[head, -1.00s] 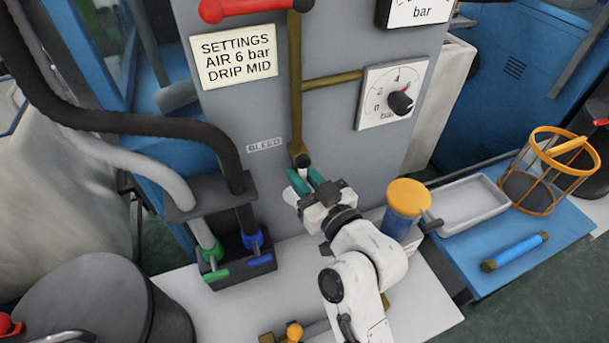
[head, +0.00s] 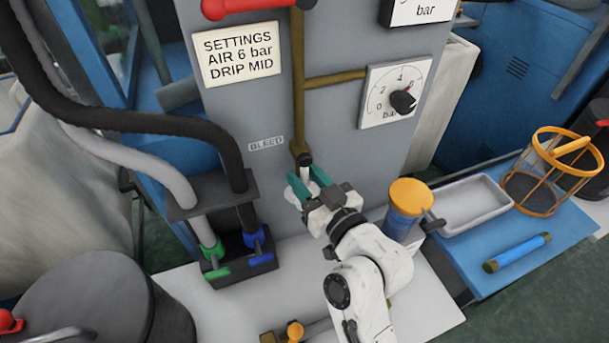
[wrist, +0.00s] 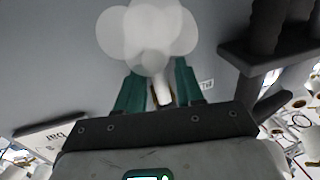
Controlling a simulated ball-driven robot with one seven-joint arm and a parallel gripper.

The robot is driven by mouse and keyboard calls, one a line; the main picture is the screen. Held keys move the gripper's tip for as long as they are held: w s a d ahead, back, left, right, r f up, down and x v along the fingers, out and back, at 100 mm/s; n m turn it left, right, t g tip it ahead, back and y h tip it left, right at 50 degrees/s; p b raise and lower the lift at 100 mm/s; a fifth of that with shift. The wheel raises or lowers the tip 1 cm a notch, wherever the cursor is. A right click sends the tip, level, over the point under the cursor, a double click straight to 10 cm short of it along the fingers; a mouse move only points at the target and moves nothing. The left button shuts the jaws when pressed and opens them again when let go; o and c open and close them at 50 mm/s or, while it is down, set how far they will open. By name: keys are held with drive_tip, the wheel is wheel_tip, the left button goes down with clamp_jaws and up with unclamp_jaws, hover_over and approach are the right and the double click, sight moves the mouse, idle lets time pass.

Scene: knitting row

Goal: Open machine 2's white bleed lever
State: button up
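The white bleed lever (head: 306,172) hangs down from the dark end of the brass pipe, below the BLEED label (head: 266,144) on the grey panel. My gripper (head: 309,183) is at the lever, its two green fingers apart on either side of it. In the wrist view the white lever (wrist: 162,90) shows between the fingers (wrist: 158,85), with gaps beside it. Pale, rounded, cloud-like white blobs (wrist: 147,30) show beyond the fingertips. The lever's far end is partly hidden by them.
A red lever (head: 245,8) is at the panel's top. The dial with a black knob (head: 403,101) is right of the pipe. An orange-capped blue cup (head: 408,205) stands close right of my arm.

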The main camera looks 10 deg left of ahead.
drive_tip(key=b+v, duration=0.1)
drive_tip(key=v, duration=0.9)
drive_tip(key=shift+b, duration=0.4)
drive_tip(key=shift+w, duration=0.1)
drive_tip(key=s+d+f+m+g+h+p, duration=0.1)
drive_tip(key=s+d+f+m+g+h, duration=0.2)
drive_tip(key=d+f, duration=0.4)
drive_tip(key=s+d+f+m+g+h+p, duration=0.1)
drive_tip(key=s+d+f+g+h, duration=0.1)
drive_tip(key=s+d+f+h, duration=0.4)
drive_tip(key=s+d+f+m+g+h, duration=0.2)
drive_tip(key=s+d+f+g, duration=0.1)
drive_tip(key=s+d, duration=0.5)
drive_tip(key=s+d+f+m+g+h, duration=0.2)
drive_tip(key=s+d+f+m+g, duration=0.1)
drive_tip(key=s+d, duration=0.5)
drive_tip(key=shift+d+f+g+p, duration=0.15)
drive_tip(key=shift+f+g+p, duration=0.25)
drive_tip(key=shift+f, duration=0.15)
